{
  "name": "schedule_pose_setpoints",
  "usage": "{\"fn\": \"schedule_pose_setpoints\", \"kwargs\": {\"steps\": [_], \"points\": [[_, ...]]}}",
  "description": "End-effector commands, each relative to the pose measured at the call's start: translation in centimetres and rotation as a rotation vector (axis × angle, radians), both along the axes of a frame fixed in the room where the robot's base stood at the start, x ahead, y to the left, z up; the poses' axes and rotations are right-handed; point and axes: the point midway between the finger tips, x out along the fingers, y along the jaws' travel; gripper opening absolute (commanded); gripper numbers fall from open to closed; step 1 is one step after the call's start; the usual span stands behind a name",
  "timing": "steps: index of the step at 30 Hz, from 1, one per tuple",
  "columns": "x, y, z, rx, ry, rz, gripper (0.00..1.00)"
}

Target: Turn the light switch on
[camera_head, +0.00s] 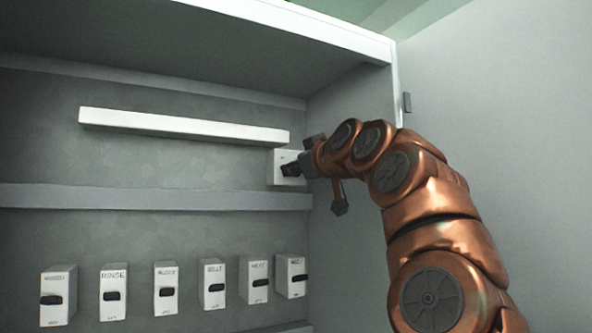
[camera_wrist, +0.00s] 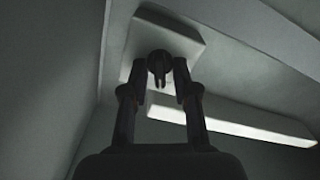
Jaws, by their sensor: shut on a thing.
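A white switch box (camera_head: 276,173) is mounted at the right end of the upper bay, below the end of a long white light bar (camera_head: 180,125). My gripper (camera_head: 293,169) is at its front face. In the wrist view the switch box (camera_wrist: 190,40) has a dark switch knob (camera_wrist: 158,66) between the two fingers of my gripper (camera_wrist: 160,84), which is shut on it. The fingers partly cover the knob. The light bar also shows in the wrist view (camera_wrist: 245,124). I cannot tell whether it is lit.
Several white switch boxes, including one marked RINSE (camera_head: 114,292), line the lower bay beneath a grey ledge (camera_head: 150,197). A side wall (camera_head: 350,120) closes the bay on the right, close to my arm. Space in front of the upper bay's left is clear.

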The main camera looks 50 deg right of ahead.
Motion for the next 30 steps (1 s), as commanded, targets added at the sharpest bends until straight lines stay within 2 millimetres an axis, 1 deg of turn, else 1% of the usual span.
{"fn": "schedule_pose_setpoints", "kwargs": {"steps": [1, 21, 30], "points": [[0.14, -0.02, -0.33, 0.032, -0.008, 0.001, 0.0], [-0.14, -0.24, -0.04, 0.606, -0.212, 0.001, 0.0], [-0.01, -0.29, -0.2, 0.79, -0.271, 0.001, 0.0]]}}
